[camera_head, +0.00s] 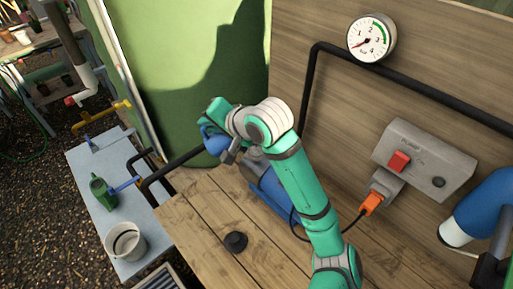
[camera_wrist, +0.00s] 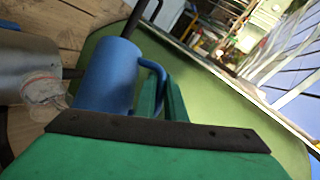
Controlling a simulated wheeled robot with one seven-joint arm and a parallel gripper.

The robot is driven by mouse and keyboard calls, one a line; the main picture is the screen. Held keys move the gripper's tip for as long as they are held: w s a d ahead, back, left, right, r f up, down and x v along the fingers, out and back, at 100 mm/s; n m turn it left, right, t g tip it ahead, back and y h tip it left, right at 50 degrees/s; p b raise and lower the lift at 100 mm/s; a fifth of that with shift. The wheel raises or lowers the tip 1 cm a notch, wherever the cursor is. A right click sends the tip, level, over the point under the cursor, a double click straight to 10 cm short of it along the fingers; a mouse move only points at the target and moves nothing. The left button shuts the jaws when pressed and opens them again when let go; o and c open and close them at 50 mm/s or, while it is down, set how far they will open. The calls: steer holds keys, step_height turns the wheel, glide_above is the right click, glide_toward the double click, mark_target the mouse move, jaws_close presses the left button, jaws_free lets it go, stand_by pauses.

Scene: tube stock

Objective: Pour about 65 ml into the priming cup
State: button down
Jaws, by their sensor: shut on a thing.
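A blue jug (camera_wrist: 108,78) with a looped handle (camera_wrist: 158,72) fills the middle of the wrist view. My gripper (camera_wrist: 161,92) is shut on this handle. In the head view the jug (camera_head: 214,141) is partly hidden by my gripper and wrist, above the back of the bench, near the blue pump (camera_head: 268,187). A clear, blurry cup-like piece (camera_wrist: 46,92), probably the priming cup, shows beside the jug, next to a grey cylinder (camera_wrist: 24,62). The jug's mouth, its content and any stream are not clear.
The wooden bench (camera_head: 190,215) bears a black knob-like piece (camera_head: 236,242). A switch box (camera_head: 425,158) and a gauge (camera_head: 371,38) are on the back board. Black pipe runs behind.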

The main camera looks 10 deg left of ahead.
mark_target(202, 133)
steer(key=f+h, duration=0.1)
steer(key=a+f+n, duration=0.1)
steer(key=a+f+h, duration=0.1)
steer(key=shift+s+f+n+t+h, duration=0.3)
steer(key=shift+s+f, duration=0.1)
steer(key=shift+s+a+f+n+t+h+b, duration=0.15)
steer(key=shift+s+a+f+n+h+b, duration=0.15)
steer(key=shift+a+h, duration=0.2)
steer(key=shift+s+a+f+n+t+h+b, duration=0.15)
steer(key=shift+a+f+n+h+b, duration=0.1)
steer(key=shift+a+f+h+b, duration=0.25)
steer(key=shift+s+a+f+n+t+h+b, duration=0.15)
steer(key=shift+s+a+f+n+h, duration=0.15)
steer(key=shift+a, duration=0.3)
stand_by(0.6)
steer(key=shift+s+a+f+n+t+h+b, duration=0.2)
steer(key=shift+a+f+n+t+h+b, duration=0.2)
steer(key=shift+a+f+h+b, duration=0.3)
steer(key=shift+s+a+f+n+t+h+b, duration=0.25)
steer(key=shift+a+f+n+h+b, duration=0.2)
steer(key=shift+f+h, duration=0.45)
